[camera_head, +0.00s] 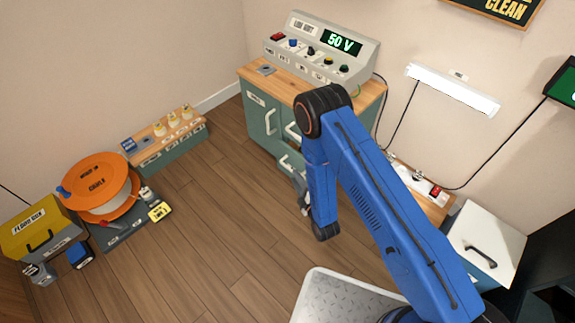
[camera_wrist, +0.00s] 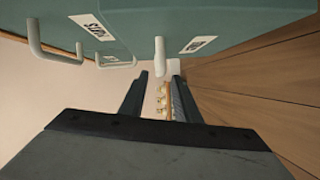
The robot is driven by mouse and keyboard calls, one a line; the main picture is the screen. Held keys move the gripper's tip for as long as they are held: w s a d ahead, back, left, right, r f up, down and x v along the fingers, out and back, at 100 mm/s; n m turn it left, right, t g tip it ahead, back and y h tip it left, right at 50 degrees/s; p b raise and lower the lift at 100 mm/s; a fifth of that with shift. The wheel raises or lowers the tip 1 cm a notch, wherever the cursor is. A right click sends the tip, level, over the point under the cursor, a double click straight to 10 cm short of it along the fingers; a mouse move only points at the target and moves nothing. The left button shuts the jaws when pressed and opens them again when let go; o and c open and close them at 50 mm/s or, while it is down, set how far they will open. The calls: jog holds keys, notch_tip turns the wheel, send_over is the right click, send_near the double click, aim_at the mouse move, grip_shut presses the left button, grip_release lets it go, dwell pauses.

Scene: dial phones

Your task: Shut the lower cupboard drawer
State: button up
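The green cupboard (camera_head: 262,112) with a wooden top stands against the back wall, its left door closed. The upper drawer's pale handle (camera_head: 292,131) shows beside my arm. The lower drawer's handle (camera_head: 289,166) sits below it; that drawer seems to stick out, but my arm hides most of it. My gripper (camera_head: 305,208) is low in front of the cupboard, partly hidden. In the wrist view my gripper (camera_wrist: 158,92) is open, with nothing between its fingers. Green labelled fronts (camera_wrist: 235,22) and a pale handle (camera_wrist: 160,56) lie just beyond the fingertips; I cannot tell whether they touch.
A grey control panel (camera_head: 318,52) reading 50 V sits on the cupboard. A low bench (camera_head: 165,148), an orange cable reel (camera_head: 98,185) and a yellow box (camera_head: 35,228) stand at left. A white cabinet (camera_head: 487,240) is at right. The middle wooden floor (camera_head: 190,235) is clear.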

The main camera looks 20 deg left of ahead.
aim_at(289, 168)
jog(key=r+x, duration=0.1)
jog(key=x, duration=0.8)
jog(key=shift+w+a+f, duration=0.2)
jog(key=shift+a+f, duration=0.1)
jog(key=shift+f, duration=0.2)
grip_shut()
